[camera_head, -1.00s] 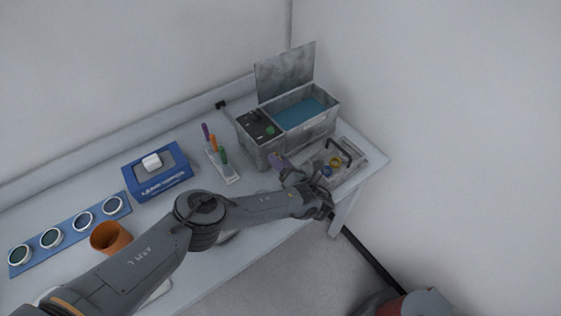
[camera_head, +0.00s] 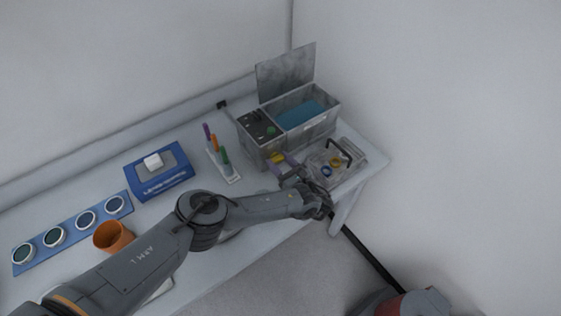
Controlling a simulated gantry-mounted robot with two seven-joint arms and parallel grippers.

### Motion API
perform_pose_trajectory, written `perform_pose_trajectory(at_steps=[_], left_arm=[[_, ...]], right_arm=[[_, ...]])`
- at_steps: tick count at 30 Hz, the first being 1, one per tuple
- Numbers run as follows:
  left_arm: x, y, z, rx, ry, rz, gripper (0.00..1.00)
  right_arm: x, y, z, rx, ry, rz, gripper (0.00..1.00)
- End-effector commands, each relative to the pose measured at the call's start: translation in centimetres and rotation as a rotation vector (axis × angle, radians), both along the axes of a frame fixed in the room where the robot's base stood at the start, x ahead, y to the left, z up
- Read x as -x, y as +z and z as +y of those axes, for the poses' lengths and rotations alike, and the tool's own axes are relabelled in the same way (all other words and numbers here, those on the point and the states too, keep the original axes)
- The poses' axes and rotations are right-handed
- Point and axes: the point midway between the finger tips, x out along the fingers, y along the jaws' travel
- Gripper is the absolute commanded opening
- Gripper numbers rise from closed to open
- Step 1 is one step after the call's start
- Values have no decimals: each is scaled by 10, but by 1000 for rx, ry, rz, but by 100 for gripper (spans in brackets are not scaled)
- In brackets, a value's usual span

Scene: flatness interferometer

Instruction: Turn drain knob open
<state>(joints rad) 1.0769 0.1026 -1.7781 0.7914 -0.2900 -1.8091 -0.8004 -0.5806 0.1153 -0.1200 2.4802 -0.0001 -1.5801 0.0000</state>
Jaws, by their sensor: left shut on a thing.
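A metal tank unit (camera_head: 312,132) with blue liquid and a raised lid stands at the back right of the bench. A small yellow piece, which looks like the drain knob (camera_head: 277,158), shows at the lower front of the tank unit. My left gripper (camera_head: 285,164) reaches to it from the front right, with a purplish part beside the yellow. It is shut on the knob, though the fingertips are small and partly hidden. How far the knob is turned is too small to tell. My right gripper is out of view.
A clear tray (camera_head: 350,176) with a black handle and small rings lies right of the gripper. A rack of coloured handles (camera_head: 231,178), a blue box (camera_head: 160,185), an orange cup (camera_head: 110,240) and a blue strip of round discs (camera_head: 70,228) stand to the left.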

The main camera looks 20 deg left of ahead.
Motion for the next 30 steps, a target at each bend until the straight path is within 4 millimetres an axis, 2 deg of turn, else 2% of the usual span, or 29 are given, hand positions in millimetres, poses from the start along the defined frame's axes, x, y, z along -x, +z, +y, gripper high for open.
perform_pose_trajectory(at_steps=[21, 22, 26, 30], left_arm=[[0, 1, 0, 39, 1, -68, 23], [0, 1, 0, 39, 1, -68, 58], [0, 0, 0, 38, 1, -67, 78], [0, 0, 0, 38, 0, -66, 79]], right_arm=[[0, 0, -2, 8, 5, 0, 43], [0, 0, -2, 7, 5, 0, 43], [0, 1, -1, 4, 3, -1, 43], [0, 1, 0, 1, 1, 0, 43]])
